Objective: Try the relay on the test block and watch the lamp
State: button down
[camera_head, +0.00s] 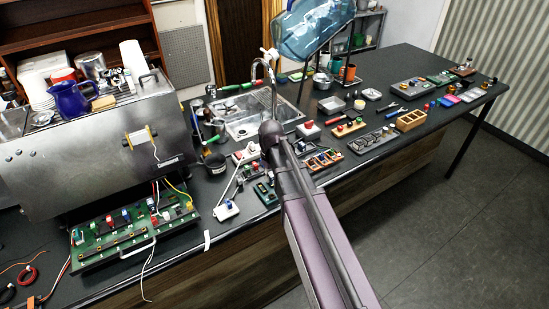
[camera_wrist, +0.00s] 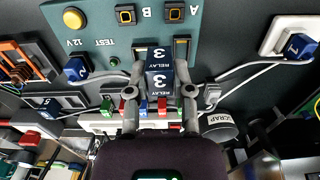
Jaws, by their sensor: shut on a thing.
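My gripper (camera_wrist: 161,92) is shut on a dark blue relay (camera_wrist: 160,80) marked "RELAY 3", with one finger on each side of it. The block carries the words "TEST" and "12 V", the letters A and B, and a round yellow lamp (camera_wrist: 74,18). The lamp looks plain yellow; whether it is lit is unclear. In the head view my arm hides the gripper and relay.
A blue plug (camera_wrist: 76,68) and a white block (camera_wrist: 290,37) with a blue piece and grey lead flank the test block. A round "SCRAP" container (camera_wrist: 217,130) is close by. In the head view, the brewer (camera_head: 100,150) and green circuit board (camera_head: 130,228) stand left; the sink (camera_head: 255,118) is behind.

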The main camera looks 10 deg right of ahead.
aim_at(272, 176)
jog(key=shift+w+d+r, duration=0.1)
jog(key=shift+d, duration=0.1)
jog(key=shift+w+r, duration=0.15)
jog(key=w+r+p, duration=0.2)
jog(key=r+p, duration=0.1)
jog(key=shift+w+d+p, duration=0.3)
jog(key=shift+d, duration=0.05)
jog(key=shift+f, duration=0.15)
dwell(0.4)
jog(key=shift+f+b, duration=2.75)
jog(key=shift+b, duration=0.2)
jog(key=shift+f+b, duration=0.75)
dwell(2.8)
